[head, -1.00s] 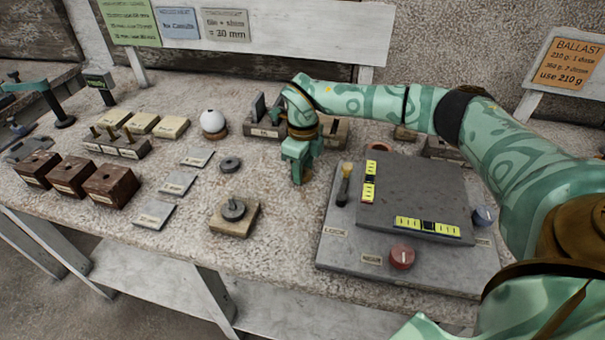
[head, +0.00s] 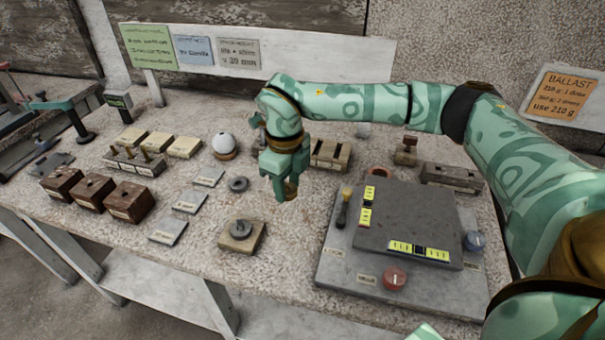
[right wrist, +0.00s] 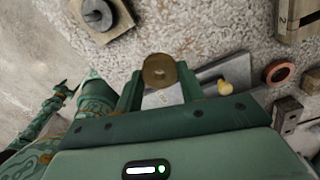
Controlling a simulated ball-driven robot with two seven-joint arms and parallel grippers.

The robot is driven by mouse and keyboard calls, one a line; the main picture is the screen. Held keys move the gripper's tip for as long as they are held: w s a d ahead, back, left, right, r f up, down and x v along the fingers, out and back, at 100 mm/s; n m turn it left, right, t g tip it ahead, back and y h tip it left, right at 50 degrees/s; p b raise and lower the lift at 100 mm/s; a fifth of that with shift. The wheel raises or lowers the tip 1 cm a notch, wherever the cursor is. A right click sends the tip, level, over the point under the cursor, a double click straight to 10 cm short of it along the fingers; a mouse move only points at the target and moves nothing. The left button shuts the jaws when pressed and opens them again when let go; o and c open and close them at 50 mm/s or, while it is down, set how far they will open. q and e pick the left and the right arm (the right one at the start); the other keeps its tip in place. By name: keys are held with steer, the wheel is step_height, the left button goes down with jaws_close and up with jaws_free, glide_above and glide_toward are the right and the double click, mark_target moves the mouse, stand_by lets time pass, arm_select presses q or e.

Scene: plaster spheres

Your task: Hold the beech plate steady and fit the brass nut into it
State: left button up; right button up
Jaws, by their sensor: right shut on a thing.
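My right gripper (head: 287,190) is shut on the brass nut (head: 291,189) and holds it above the table. In the right wrist view the nut (right wrist: 159,71) is a round brass piece with a small dark centre, between the two fingertips (right wrist: 158,85). What looks like the beech plate (head: 228,243) is a small tan square block on the table, to the left of and nearer than the gripper. A grey disc with a short stud (head: 241,229) sits on it. The plate also shows at the top left of the right wrist view (right wrist: 122,14).
A grey panel (head: 400,285) with a lever (head: 343,208) and red knob (head: 394,278) stands to the right. A grey ring (head: 238,184), flat grey plates (head: 188,203), a white ball (head: 223,143) and brown blocks (head: 128,205) lie to the left.

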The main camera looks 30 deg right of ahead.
steer(key=shift+s+a+r, duration=0.3)
steer(key=shift+s+a, duration=0.05)
steer(key=shift+a, duration=0.25)
steer(key=shift+s+a+r, duration=0.25)
steer(key=shift+s+a, duration=0.05)
steer(key=shift+a, duration=0.25)
steer(key=shift+s+a+r, duration=0.3)
steer(key=shift+s+a, duration=0.05)
steer(key=shift+a, duration=0.25)
